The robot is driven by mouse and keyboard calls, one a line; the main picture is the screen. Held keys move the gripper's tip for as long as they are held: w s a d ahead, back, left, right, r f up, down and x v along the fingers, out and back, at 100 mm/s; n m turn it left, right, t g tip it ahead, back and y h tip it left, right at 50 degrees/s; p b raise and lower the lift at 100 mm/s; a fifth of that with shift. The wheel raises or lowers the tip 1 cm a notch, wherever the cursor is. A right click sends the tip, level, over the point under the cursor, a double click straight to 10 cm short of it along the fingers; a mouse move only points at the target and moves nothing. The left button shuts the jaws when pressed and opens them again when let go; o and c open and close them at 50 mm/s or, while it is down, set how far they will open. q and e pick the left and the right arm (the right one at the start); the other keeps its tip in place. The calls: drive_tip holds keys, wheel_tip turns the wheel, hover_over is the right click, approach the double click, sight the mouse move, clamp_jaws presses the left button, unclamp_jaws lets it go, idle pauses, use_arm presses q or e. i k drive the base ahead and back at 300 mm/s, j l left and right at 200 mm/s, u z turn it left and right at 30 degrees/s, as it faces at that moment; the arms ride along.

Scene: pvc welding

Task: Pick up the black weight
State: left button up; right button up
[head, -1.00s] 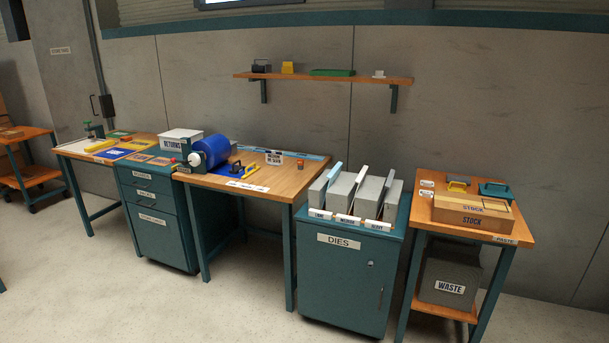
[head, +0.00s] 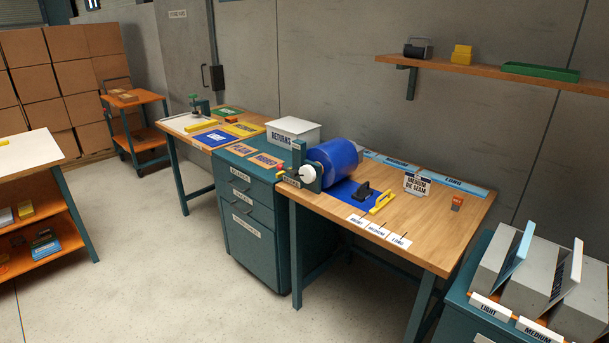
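Two dark things could be the black weight, and I cannot tell which it is. One is a small black block with a raised handle (head: 365,190), on a blue mat (head: 343,191) on the wooden workbench (head: 415,230), beside a yellow-handled tool (head: 383,202). The other is a dark box-like thing with a handle (head: 418,48), at the left end of the wall shelf (head: 480,72). Neither of my grippers is in view.
A teal drawer cabinet (head: 252,215) adjoins the bench. A dies cabinet with upright slotted blocks (head: 510,262) is at lower right. A white-topped table (head: 30,150) is at left. The floor (head: 150,260) between is clear.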

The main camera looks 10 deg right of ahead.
sight(363, 193)
drive_tip(key=i+j+z, duration=0.1)
drive_tip(key=i, duration=0.5)
drive_tip(key=i+j+z, duration=0.1)
drive_tip(key=i, duration=0.5)
drive_tip(key=j, duration=0.1)
